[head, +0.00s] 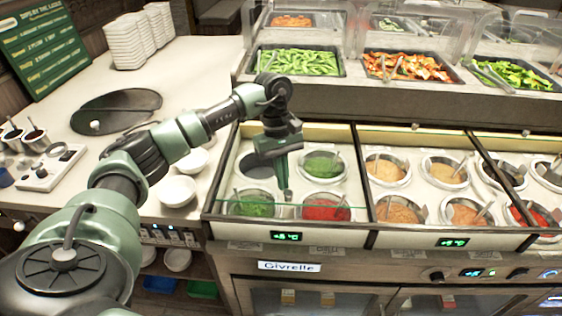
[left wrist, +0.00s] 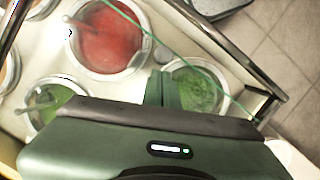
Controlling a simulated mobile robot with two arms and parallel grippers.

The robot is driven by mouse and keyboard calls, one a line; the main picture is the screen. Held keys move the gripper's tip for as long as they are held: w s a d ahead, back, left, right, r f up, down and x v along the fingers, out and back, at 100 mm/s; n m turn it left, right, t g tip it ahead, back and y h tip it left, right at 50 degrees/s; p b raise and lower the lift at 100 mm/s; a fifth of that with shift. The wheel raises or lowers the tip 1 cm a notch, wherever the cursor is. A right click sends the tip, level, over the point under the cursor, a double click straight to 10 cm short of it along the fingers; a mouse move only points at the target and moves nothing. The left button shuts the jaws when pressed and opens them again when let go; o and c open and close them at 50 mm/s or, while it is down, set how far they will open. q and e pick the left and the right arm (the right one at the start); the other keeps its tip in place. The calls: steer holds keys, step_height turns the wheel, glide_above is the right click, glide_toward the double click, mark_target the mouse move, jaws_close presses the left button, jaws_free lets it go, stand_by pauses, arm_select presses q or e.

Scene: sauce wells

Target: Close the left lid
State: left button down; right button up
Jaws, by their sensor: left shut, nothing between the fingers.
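The left sauce bay (head: 214,205) holds several round wells with red, green and dark contents. A clear lid over this bay shows mainly as a thin green edge line (head: 265,205) near the front. The same kind of edge runs diagonally in the left wrist view (left wrist: 190,62). How far the lid stands open I cannot tell. My left gripper (head: 284,192) is shut and empty, pointing down over the middle of the bay near that edge. In the left wrist view its fingers (left wrist: 160,85) show beside a green sauce well (left wrist: 197,89). Contact with the lid is unclear. My right gripper is not in view.
More sauce bays (head: 455,232) continue to the right behind a dark divider. Food trays (head: 298,62) under clear covers stand behind. White bowls (head: 177,191) sit close to the left, below my arm. Two dark discs (head: 108,121) lie on the counter.

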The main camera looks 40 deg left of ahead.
mark_target(281, 198)
arm_select(q)
steer(key=shift+s+d+f, duration=0.1)
steer(key=shift+s+f, duration=0.05)
steer(key=shift+f, duration=0.3)
steer(key=shift+s+d+f, duration=0.1)
steer(key=shift+s+d, duration=0.05)
steer(key=shift+s, duration=0.1)
steer(key=s+d, duration=0.1)
steer(key=s+d+b, duration=0.1)
steer(key=s, duration=0.1)
steer(key=shift+s+d, duration=0.25)
steer(key=shift+s, duration=0.25)
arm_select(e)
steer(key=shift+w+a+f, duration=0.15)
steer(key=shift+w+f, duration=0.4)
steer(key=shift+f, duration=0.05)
